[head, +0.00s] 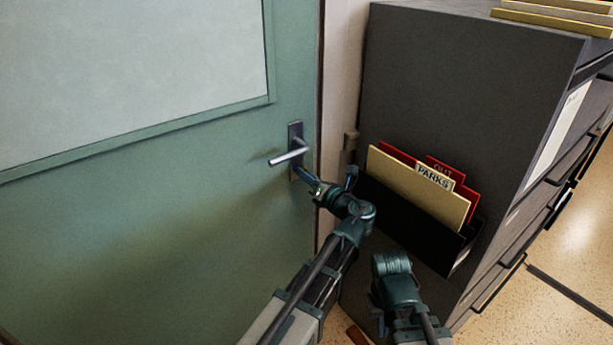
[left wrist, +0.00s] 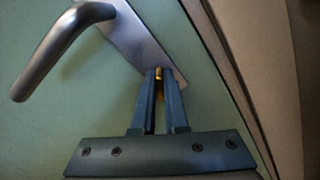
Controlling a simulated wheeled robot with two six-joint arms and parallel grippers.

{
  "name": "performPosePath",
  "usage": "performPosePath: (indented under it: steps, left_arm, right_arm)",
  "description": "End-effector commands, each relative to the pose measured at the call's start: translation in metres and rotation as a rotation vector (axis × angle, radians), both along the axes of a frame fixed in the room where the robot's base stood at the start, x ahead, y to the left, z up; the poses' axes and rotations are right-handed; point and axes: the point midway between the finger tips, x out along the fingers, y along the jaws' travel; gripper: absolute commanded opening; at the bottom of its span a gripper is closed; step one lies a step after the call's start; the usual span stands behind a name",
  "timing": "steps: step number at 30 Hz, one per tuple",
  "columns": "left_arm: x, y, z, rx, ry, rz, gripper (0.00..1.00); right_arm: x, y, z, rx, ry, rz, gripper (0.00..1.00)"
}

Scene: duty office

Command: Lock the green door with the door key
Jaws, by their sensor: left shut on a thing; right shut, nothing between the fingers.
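The green door (head: 150,240) fills the left of the head view and looks closed against its frame. Its silver lever handle (head: 288,158) sits on a dark plate (head: 295,132); the handle also shows in the left wrist view (left wrist: 60,45). My left gripper (head: 302,174) is at the lower end of the plate, shut on the door key (left wrist: 158,73). Only a small brass bit of the key shows between the fingertips; whether it is in the keyhole I cannot tell. My right gripper (head: 391,280) is low beside the cabinet, shut and empty, its fingers hardly visible.
A dark filing cabinet (head: 450,75) stands close to the right of the door frame. A wall pocket (head: 405,215) with a tan folder (head: 415,185) and red folders juts from its side near my arms. Open speckled floor (head: 570,255) lies at the right.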

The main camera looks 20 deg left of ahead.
Motion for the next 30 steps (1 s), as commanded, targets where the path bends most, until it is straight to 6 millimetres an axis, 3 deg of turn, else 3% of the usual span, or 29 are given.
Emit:
performPosePath:
  steps: [6,18,27,28,30]
  left_arm:
    - [0.0001,-0.0002,-0.0002,0.026,0.033,-0.001,0.00]
    - [0.0001,-0.0003,-0.0002,0.317,0.404,-0.001,0.00]
    - [0.0001,-0.0004,-0.0002,0.339,0.432,-0.001,0.00]
    - [0.0002,-0.0004,-0.0001,0.339,0.432,-0.001,0.16]
    - [0.0002,-0.0003,-0.0001,0.338,0.431,-0.001,0.29]
  right_arm:
    - [0.0000,0.0000,0.0000,0.000,0.000,0.000,0.00]
    - [0.0000,0.0000,0.0000,0.000,0.000,0.000,0.00]
    - [0.0000,0.0000,0.0000,0.000,0.000,0.000,0.00]
    - [0.0000,0.0000,0.0000,0.000,0.000,0.000,0.00]
    - [0.0000,0.0000,0.0000,0.000,0.000,0.000,0.00]
